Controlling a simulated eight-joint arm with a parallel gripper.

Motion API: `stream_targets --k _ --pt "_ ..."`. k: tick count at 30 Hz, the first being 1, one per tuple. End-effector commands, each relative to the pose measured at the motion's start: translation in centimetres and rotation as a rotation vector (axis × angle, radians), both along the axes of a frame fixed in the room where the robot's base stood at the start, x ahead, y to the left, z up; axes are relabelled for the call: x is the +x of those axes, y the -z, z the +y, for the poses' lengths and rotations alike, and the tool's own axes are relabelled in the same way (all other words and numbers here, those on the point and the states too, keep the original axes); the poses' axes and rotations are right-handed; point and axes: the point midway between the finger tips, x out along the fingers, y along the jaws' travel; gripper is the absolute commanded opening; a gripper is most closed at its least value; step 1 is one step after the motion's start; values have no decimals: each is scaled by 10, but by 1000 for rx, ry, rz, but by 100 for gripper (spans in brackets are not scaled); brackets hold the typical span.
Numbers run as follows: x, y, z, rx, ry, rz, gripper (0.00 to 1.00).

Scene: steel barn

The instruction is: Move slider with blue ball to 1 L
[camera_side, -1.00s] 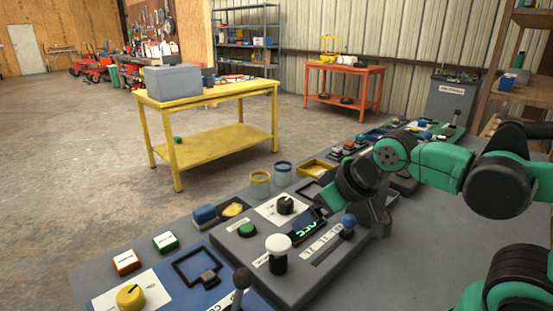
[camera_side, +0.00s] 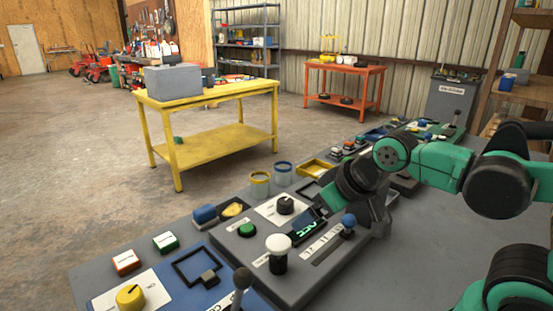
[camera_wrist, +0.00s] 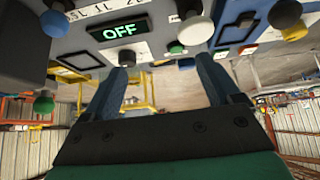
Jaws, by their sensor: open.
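The slider with the blue ball (camera_side: 349,221) stands on the grey control panel (camera_side: 300,292), at the right end of its dark slot (camera_side: 326,251). In the wrist view a blue ball (camera_wrist: 55,23) shows at the upper left, outside my fingers. My gripper (camera_wrist: 160,66) is open and empty in the wrist view, its two fingers spread apart. In the side view my gripper is just behind and right of the ball, its fingertips partly hidden.
A white-topped knob (camera_side: 278,243), a green button (camera_side: 246,230) and a black dial (camera_side: 286,204) stand close by on the panel. A lever (camera_side: 241,280) rises in front.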

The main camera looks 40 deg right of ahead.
Motion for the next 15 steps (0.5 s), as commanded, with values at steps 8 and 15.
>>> stream_targets --k 8,15 --pt "1 0 -3 -6 7 16 72" --pt "8 5 -43 -77 102 260 72"
